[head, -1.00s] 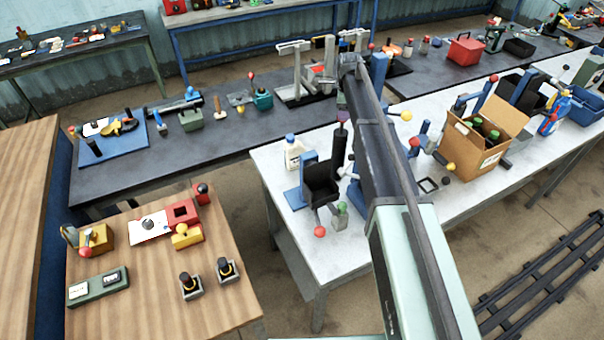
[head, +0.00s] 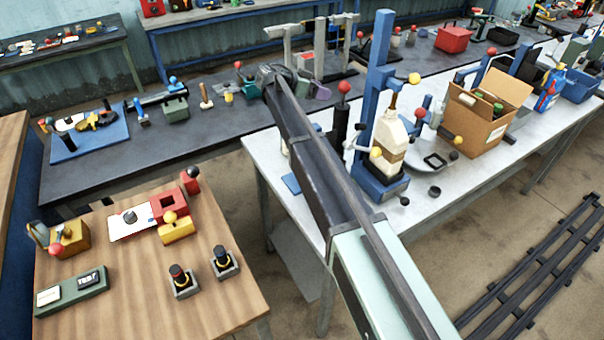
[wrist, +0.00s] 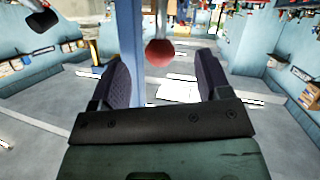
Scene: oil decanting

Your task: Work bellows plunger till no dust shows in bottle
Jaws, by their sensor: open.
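A red ball knob (head: 343,87) tops a dark upright column (head: 341,118) on the white bench; this looks like the bellows plunger. My gripper (head: 322,92) is just left of the knob and points toward it. In the wrist view my gripper (wrist: 162,80) is open and empty, with the red knob (wrist: 160,52) ahead between the fingers, apart from both. A pale bottle (head: 391,138) stands upright in a blue stand (head: 380,95) to the right. I cannot tell whether dust shows in it.
A cardboard box (head: 478,125) with green-topped bottles stands farther right on the white bench (head: 440,185). A yellow knob (head: 414,79) sticks out from the blue stand. A wooden table (head: 120,270) with small fixtures is at the left. Floor between the tables is clear.

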